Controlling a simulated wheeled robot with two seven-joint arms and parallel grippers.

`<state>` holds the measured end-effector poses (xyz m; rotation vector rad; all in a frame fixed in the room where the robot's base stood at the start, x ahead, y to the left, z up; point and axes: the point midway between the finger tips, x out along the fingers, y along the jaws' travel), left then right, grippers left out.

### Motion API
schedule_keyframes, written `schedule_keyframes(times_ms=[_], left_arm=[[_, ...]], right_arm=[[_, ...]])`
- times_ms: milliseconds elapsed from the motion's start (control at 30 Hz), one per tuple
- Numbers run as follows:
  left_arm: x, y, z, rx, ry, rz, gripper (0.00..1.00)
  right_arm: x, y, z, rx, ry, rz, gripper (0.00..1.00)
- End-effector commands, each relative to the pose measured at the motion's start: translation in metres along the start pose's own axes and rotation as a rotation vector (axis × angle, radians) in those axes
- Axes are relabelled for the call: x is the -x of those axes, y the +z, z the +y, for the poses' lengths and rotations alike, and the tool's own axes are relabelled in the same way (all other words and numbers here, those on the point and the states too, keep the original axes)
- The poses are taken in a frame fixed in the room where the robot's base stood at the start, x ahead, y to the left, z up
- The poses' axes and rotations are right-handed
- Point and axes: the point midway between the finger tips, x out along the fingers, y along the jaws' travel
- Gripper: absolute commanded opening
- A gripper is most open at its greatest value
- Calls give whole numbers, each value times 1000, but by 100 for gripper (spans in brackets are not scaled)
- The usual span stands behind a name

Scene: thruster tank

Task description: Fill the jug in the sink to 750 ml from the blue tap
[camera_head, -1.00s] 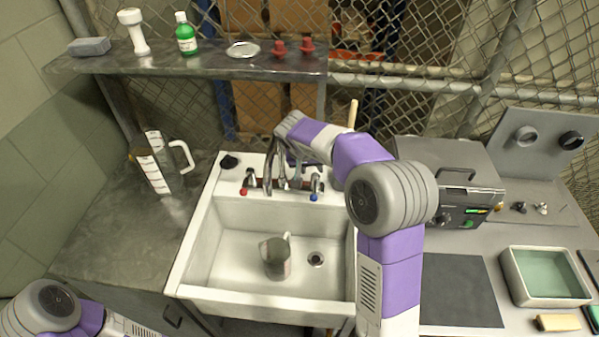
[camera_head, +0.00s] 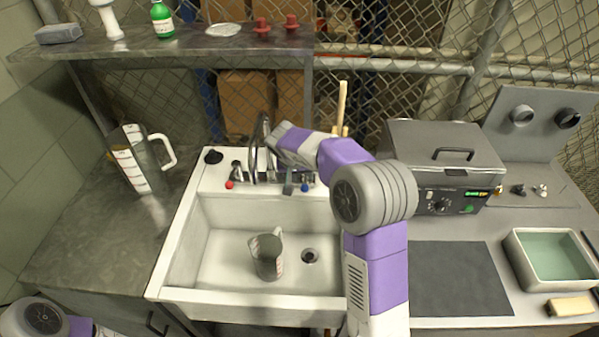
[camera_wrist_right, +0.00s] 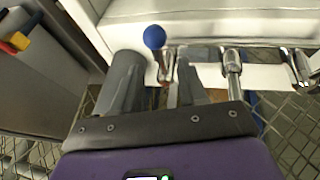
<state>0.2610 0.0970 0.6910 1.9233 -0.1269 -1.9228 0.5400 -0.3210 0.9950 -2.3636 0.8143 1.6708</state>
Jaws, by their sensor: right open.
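The jug (camera_head: 268,257) is a small grey measuring jug with a handle and red marks, upright in the sink (camera_head: 225,262), left of the drain. How much water it holds I cannot tell. The blue tap (camera_head: 305,187) is the right-hand handle behind the basin. My right gripper (camera_head: 289,186) is at that tap. In the right wrist view the gripper (camera_wrist_right: 157,75) is open, its fingers on either side of the blue tap's chrome stem, with the blue knob (camera_wrist_right: 154,37) just beyond the fingertips. Contact is unclear. My left gripper is out of view.
The red tap (camera_head: 229,184) is at the left of the faucet. A larger measuring jug (camera_head: 140,165) stands on the left counter. A grey lidded machine (camera_head: 445,165) and a pale green tray (camera_head: 552,257) stand on the right. A shelf (camera_head: 140,47) runs above.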

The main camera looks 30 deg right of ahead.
Motion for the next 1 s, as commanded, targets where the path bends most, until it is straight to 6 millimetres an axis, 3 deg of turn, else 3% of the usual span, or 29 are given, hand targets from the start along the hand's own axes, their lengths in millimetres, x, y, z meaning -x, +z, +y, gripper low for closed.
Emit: schedule_keyframes(times_ms=[100, 300, 667, 933, 1000], left_arm=[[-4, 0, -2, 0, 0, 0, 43], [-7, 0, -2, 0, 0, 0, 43], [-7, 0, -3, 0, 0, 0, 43], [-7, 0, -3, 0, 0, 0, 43], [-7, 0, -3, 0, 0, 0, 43]], right_arm=[[-21, 1, 0, 0, 2, -2, 42], [-42, 0, 0, 0, 0, -1, 42], [-46, 0, 0, 0, 0, 0, 42], [-46, 0, 0, 0, 0, 0, 1], [-46, 0, 0, 0, 0, 0, 0]])
